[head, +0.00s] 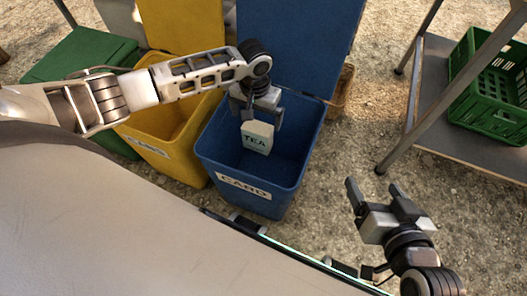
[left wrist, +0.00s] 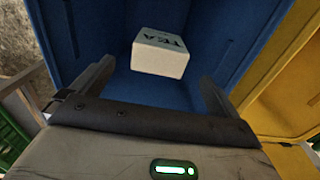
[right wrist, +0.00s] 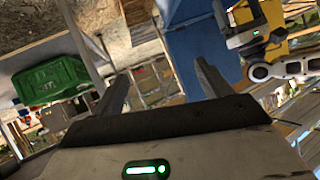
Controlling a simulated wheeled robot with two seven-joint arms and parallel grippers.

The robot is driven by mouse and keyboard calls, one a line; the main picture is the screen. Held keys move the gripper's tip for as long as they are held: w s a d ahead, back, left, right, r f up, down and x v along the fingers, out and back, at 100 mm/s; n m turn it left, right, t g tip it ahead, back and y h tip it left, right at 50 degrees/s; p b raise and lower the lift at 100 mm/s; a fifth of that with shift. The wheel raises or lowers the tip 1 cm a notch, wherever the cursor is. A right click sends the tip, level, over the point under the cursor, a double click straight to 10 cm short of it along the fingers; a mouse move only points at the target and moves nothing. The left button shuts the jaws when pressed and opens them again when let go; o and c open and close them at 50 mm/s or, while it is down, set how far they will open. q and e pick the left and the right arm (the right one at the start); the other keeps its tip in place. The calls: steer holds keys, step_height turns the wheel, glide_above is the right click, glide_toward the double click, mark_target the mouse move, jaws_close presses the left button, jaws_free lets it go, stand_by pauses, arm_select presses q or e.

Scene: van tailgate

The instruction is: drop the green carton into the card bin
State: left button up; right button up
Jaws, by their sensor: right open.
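The carton (head: 257,137) is pale, almost white, with dark green TEA lettering. It is inside the outline of the blue bin (head: 276,208) labelled CARD; I cannot tell whether it is in mid-air or resting. My left gripper (head: 259,114) points down over this bin, just above the carton. In the left wrist view, the carton (left wrist: 160,53) lies beyond the spread fingers (left wrist: 155,85), with clear gaps to both and blue walls around it. My right gripper (head: 374,187) is open and empty, to the right of the bin. The right wrist view shows its fingers (right wrist: 162,85) apart.
A yellow bin (head: 150,150) stands directly left of the blue one, with a green bin (head: 85,60) beyond. A metal table (head: 430,80) at right holds a green crate (head: 505,125). Gravel ground between is clear.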

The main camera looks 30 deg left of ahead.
arm_select(q)
steer(key=shift+r, duration=0.2)
step_height(320, 180, up, 16)
steer(key=p, duration=0.6)
steer(key=shift+f, duration=0.2)
arm_select(e)
steer(key=shift+m+g+h, duration=0.3)
steer(key=shift+h, duration=0.3)
steer(key=shift+s+d+r, duration=0.25)
steer(key=shift+d+r, duration=0.3)
steer(key=shift+r, duration=0.25)
steer(key=shift+s+d+r, duration=0.25)
steer(key=shift+d+r, duration=0.3)
steer(key=shift+r, duration=0.25)
steer(key=shift+s+f, duration=0.1)
steer(key=shift+f, duration=0.05)
